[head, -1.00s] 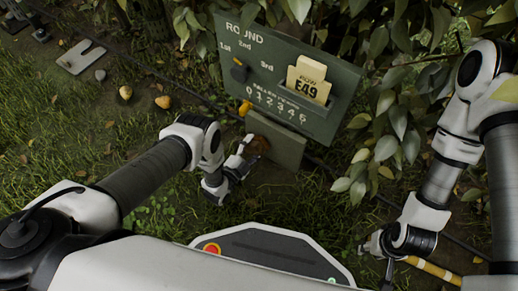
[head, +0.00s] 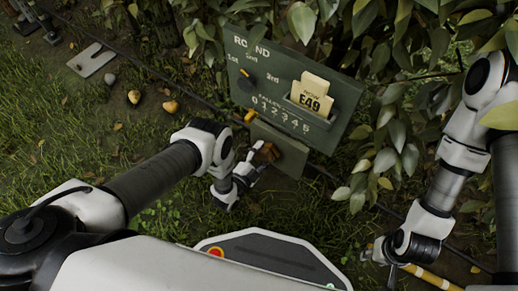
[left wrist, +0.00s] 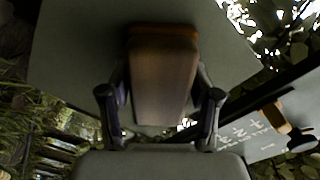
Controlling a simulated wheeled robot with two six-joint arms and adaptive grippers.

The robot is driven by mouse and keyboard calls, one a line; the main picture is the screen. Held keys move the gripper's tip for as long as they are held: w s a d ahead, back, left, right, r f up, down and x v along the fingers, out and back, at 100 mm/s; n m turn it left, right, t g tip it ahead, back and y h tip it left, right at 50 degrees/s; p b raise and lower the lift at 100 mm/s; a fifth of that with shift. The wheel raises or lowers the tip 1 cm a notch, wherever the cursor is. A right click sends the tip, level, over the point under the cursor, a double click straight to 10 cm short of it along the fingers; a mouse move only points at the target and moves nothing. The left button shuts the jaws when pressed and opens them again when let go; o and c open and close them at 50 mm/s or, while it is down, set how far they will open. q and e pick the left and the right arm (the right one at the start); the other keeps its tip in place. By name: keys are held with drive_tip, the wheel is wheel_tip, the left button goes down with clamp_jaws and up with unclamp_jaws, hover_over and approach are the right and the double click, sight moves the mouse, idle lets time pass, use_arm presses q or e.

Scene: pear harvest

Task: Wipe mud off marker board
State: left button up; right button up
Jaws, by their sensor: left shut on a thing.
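The green board (head: 345,72) stands upright at the foot of the bushes, with ROUND lettering, a yellow E49 card (head: 310,95) and a row of numbers. A smaller plain green plate (head: 290,160) is below it. My left gripper (head: 256,166) is shut on a brown block (head: 267,152) at the plate's left part. In the left wrist view, the block (left wrist: 163,75) is between both fingers with the plate (left wrist: 75,55) behind it. Contact between them is unclear. No mud is distinct. My right gripper (head: 376,255) is low at right; its jaws are unclear.
A yellow and white striped pole (head: 435,277) lies beside my right gripper. Leafy bushes (head: 400,130) crowd the right. A dark cable (head: 180,95) crosses the ground. Open grass is at the lower left.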

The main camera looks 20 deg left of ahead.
sight(290, 160)
use_arm(q)
drive_tip(key=shift+s+d, duration=0.35)
drive_tip(key=shift+d, duration=0.65)
drive_tip(key=shift+s+d, duration=0.3)
drive_tip(key=shift+d, duration=0.65)
drive_tip(key=shift+s+d, duration=0.35)
drive_tip(key=shift+d, duration=0.65)
drive_tip(key=shift+s+d, duration=0.2)
drive_tip(key=shift+d, duration=0.55)
drive_tip(key=shift+s+d, duration=0.15)
drive_tip(key=shift+d, duration=0.55)
drive_tip(key=shift+s, duration=0.1)
drive_tip(key=shift+w+a, duration=0.25)
drive_tip(key=shift+a, duration=0.55)
drive_tip(key=shift+w+a, duration=0.2)
drive_tip(key=shift+a, duration=0.55)
drive_tip(key=shift+w+a, duration=0.35)
drive_tip(key=shift+a, duration=0.35)
drive_tip(key=shift+w+a, duration=0.3)
drive_tip(key=shift+a, duration=0.4)
drive_tip(key=shift+w+a, duration=0.25)
drive_tip(key=shift+a, duration=0.5)
drive_tip(key=shift+w+a, duration=0.2)
drive_tip(key=shift+a, duration=0.55)
drive_tip(key=shift+w+a+b, duration=0.15)
drive_tip(key=shift+w+a, duration=0.2)
drive_tip(key=shift+a, duration=0.35)
drive_tip(key=shift+w+a+b, duration=0.15)
drive_tip(key=shift+w+a, duration=0.2)
drive_tip(key=shift+a, duration=0.35)
